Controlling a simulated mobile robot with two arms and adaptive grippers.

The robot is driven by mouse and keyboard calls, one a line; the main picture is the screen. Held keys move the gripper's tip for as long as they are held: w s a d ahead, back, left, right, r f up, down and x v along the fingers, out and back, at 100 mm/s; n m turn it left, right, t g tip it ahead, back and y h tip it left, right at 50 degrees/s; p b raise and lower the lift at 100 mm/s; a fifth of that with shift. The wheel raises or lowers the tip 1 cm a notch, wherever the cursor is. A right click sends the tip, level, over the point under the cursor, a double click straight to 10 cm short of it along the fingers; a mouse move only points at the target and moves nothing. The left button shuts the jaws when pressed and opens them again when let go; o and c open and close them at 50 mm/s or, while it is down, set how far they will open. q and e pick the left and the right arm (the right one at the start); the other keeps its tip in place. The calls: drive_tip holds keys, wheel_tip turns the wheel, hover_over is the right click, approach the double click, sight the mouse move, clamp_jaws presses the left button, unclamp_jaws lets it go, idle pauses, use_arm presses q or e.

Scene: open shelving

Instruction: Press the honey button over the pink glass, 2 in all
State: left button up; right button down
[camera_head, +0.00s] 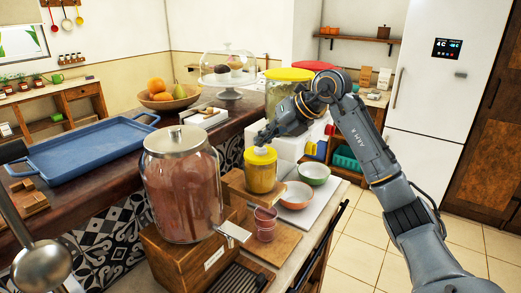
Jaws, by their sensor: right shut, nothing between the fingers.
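A small yellow jar with a yellow lid (260,171), which looks like the honey dispenser, stands on a wooden block. A small pale part shows on top of its lid, likely the button. A pink translucent glass (265,224) stands upright on a wooden board in front of the jar, lower in the picture. My right gripper (260,139) is shut and empty just above the lid, pointing down and left. I cannot tell whether it touches the top. My left gripper is not in view.
A large glass jar of brown-red content (184,188) stands close left of the honey jar. Two small bowls, orange (296,196) and green (314,174), sit to its right. A bigger yellow-lidded jar (283,93) stands behind.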

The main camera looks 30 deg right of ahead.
sight(263, 149)
drive_tip(key=shift+f+b, duration=0.45)
drive_tip(key=shift+f, duration=0.25)
idle(0.6)
drive_tip(key=shift+r, duration=0.1)
drive_tip(key=shift+r+p, duration=1)
drive_tip(key=shift+p, duration=0.05)
drive_tip(key=shift+r, duration=0.1)
wheel_tip(263, 149, up, 5)
drive_tip(key=p, duration=0.4)
drive_tip(key=shift+p, duration=0.4)
idle(1.3)
